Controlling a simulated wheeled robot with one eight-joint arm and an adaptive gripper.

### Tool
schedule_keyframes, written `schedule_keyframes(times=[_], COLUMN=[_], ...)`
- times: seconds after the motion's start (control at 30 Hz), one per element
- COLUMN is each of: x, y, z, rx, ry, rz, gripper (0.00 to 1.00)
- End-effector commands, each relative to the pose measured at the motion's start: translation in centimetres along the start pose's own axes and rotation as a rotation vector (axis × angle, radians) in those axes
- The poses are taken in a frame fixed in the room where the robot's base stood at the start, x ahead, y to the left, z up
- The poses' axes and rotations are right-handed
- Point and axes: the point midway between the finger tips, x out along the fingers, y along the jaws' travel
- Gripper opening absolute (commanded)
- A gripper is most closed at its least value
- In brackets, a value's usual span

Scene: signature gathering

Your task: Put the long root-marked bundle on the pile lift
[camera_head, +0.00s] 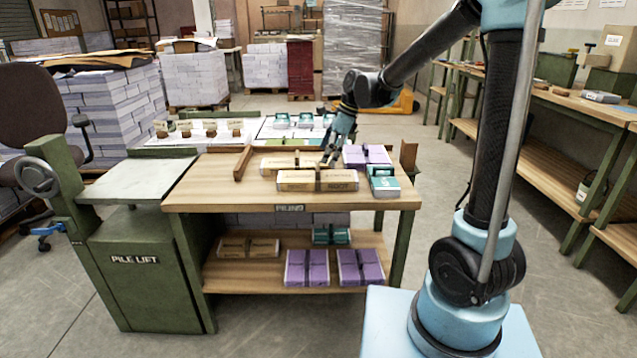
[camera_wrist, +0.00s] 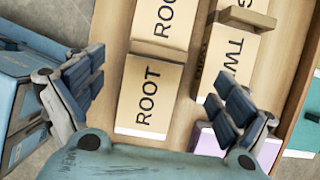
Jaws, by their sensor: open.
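The long root-marked bundle (camera_head: 317,181) is tan, banded at its middle, and lies near the front edge of the piling table. In the wrist view the root-marked bundle (camera_wrist: 145,100) shows the word ROOT twice and lies between my spread fingers. My gripper (camera_head: 333,153) is open and empty above the bundle's right part; its fingers also show in the wrist view (camera_wrist: 155,98). The pile lift (camera_head: 135,260) is a green machine on the left, with a handwheel and a bare flat plate (camera_head: 140,181) on top. Whether the fingers touch anything cannot be told.
A similar tan bundle (camera_head: 284,163), marked TWIG in the wrist view (camera_wrist: 225,60), lies right behind. Purple (camera_head: 366,155) and teal (camera_head: 384,181) bundles lie to the right. A wooden rail (camera_head: 243,162) stands at the table's left. The lower shelf (camera_head: 225,283) holds several bundles.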

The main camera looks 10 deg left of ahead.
Motion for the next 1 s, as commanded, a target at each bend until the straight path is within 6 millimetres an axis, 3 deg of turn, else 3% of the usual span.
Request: schedule_keyframes(times=[0.1,0.43,0.7,1.0], x=[1.8,3.9,7.4,8.4], y=[0.0,0.1,0.2,0.3], z=[0.0,0.0,0.1,0.1], rx=[0.000,-0.001,-0.001,0.000], ry=[0.000,0.000,0.000,0.000], rz=[0.000,0.000,-0.001,-0.001], gripper=[0.94,0.94,0.94,0.94])
